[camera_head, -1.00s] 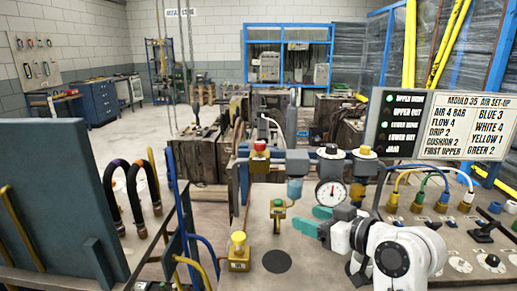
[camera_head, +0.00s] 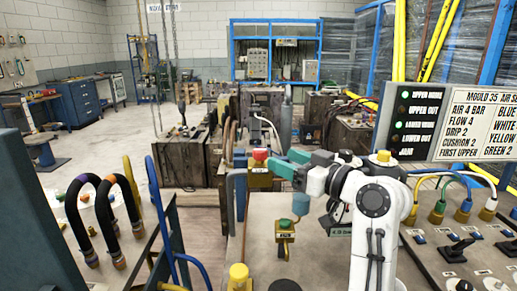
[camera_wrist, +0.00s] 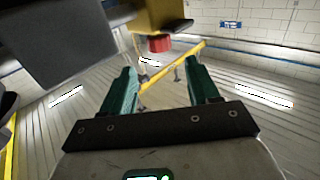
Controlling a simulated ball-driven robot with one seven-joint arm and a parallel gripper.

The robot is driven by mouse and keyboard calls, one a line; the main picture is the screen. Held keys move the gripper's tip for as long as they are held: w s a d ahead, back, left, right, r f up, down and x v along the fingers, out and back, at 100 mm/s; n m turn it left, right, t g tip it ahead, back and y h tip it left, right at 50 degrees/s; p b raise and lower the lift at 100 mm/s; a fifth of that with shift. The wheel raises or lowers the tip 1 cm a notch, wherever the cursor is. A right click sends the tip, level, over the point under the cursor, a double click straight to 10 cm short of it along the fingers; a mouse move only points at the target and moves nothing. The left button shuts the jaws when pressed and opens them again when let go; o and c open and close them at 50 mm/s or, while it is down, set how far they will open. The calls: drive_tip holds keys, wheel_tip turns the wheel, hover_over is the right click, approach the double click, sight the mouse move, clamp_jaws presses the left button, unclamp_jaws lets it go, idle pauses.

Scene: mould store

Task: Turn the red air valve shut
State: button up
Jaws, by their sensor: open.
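The red air valve is a red knob (camera_head: 259,155) on a yellow body (camera_head: 259,176) at the end of the grey pipework above the bench. My gripper (camera_head: 284,163), with green fingers, is just right of the knob in the head view, pointing at it. In the wrist view the red knob (camera_wrist: 159,44) shows under its yellow body (camera_wrist: 158,14), roughly centred beyond the fingertips (camera_wrist: 160,69). The fingers are apart with nothing between them, and I see no contact. My arm hides most of the pipework and the gauge.
A green-knobbed valve (camera_head: 285,226) stands on the bench below, with a yellow-knobbed one (camera_head: 238,275) at its front left. The sign panel (camera_head: 455,125) and coloured hoses are at right. A blue hose rail (camera_head: 160,215) and black hoses (camera_head: 117,205) are at left.

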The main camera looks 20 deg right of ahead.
sight(265, 152)
drive_tip(key=x, duration=0.9)
drive_tip(key=shift+p, duration=0.35)
drive_tip(key=c, duration=0.9)
